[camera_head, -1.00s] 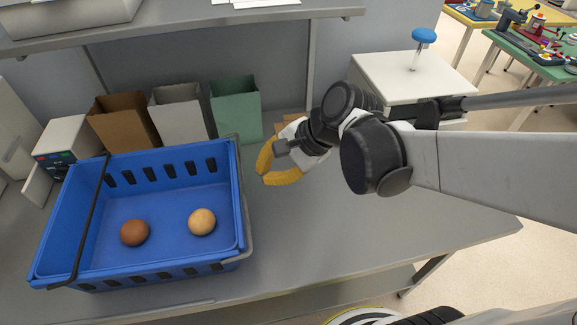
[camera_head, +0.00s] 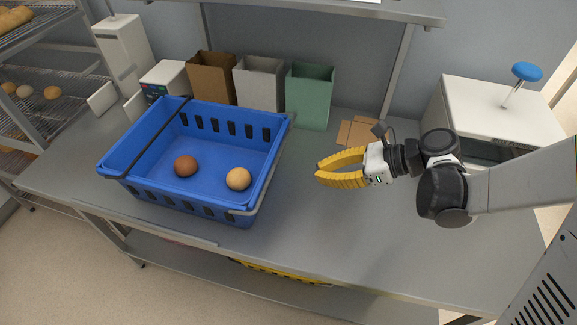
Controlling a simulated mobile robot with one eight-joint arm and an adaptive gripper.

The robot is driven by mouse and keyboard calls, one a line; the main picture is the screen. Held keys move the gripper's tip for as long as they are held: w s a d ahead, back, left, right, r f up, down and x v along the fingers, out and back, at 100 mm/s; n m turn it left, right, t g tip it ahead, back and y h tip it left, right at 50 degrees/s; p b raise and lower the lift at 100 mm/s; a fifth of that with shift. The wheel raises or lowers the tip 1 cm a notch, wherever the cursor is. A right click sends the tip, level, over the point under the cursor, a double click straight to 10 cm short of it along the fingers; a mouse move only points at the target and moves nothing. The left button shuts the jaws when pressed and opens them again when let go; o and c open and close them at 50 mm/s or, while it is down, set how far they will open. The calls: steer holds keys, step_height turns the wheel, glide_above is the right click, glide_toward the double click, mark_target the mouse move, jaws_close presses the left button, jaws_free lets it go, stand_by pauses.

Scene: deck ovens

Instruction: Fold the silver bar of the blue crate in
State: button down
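The blue crate (camera_head: 150,187) stands on the grey table, left of my gripper. Its silver bar (camera_head: 273,172) lies along the outside of the crate's right end, close to the rim. A black bar (camera_head: 155,140) crosses over the crate's left part, inside the rim. A brown round item (camera_head: 185,166) and a tan round item (camera_head: 238,179) lie on the crate's floor. My gripper (camera_head: 319,172) has yellow fingers that point left towards the silver bar. It looks open and empty, above the table and apart from the crate.
Brown (camera_head: 212,77), grey (camera_head: 259,80) and green (camera_head: 310,95) open boxes stand behind the crate. A shelf (camera_head: 300,10) overhangs the back. A white cabinet with a blue knob (camera_head: 527,72) is at the right. The table between crate and gripper is clear.

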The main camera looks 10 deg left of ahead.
steer(key=b+x, duration=0.3)
steer(key=x, duration=0.7)
steer(key=shift+d+f, duration=0.1)
steer(key=shift+f, duration=0.05)
steer(key=r, duration=0.4)
steer(key=shift+a+r, duration=0.1)
steer(key=shift+a, duration=0.3)
steer(key=shift+r+h+p, duration=0.3)
steer(key=shift+h+p, duration=0.1)
steer(key=shift+p, duration=0.1)
